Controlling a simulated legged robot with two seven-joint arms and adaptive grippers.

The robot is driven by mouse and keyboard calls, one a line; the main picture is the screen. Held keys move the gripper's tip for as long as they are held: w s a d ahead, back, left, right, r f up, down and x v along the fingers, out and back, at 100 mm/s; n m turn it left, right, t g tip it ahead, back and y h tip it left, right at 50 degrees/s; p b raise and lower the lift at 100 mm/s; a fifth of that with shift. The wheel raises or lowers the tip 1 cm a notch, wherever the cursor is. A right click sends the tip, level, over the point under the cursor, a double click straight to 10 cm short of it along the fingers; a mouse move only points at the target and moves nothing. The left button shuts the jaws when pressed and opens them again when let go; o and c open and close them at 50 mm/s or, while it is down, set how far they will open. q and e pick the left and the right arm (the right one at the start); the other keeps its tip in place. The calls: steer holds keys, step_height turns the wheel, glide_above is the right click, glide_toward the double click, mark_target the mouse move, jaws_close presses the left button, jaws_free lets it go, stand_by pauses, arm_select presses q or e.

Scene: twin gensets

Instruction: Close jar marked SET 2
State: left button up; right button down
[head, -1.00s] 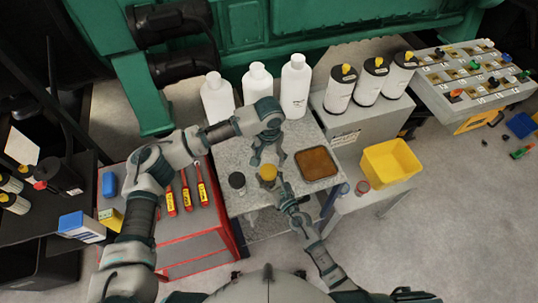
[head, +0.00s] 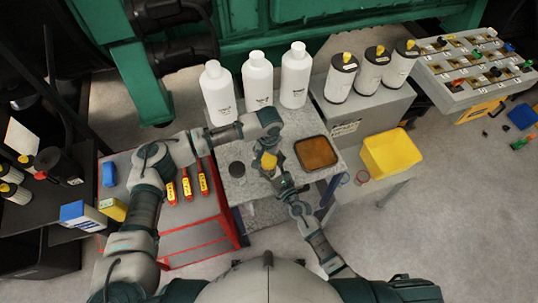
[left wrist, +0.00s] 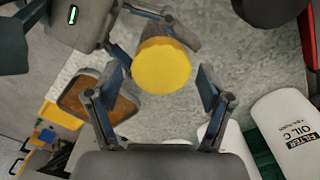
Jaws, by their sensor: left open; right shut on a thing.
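A jar with a yellow lid (head: 269,161) is on or just above the grey speckled bench; I cannot read its marking. In the left wrist view the yellow lid (left wrist: 162,65) sits between my left gripper's spread fingers. My left gripper (head: 266,147) is directly over the lid, open, with gaps at the sides. My right gripper (head: 281,180) reaches in from the front right and is shut on the jar's body below the lid. The right gripper's body also shows at the upper left of the left wrist view. The jar's body is mostly hidden.
A brown-filled tray (head: 298,151) lies to the right. White bottles (head: 258,80) line the back of the bench. Red-handled tools (head: 187,186) lie on the left cart; a yellow bin (head: 391,153) is right.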

arm_select(q)
steer(key=c, duration=1.3)
steer(key=shift+o, duration=0.2)
steer(key=m, duration=0.6)
steer(key=shift+s+m, duration=0.1)
steer(key=shift+m, duration=0.3)
steer(key=m, duration=0.7)
steer(key=shift+m, duration=0.4)
steer(key=o, duration=1.4)
steer(key=shift+a, duration=0.1)
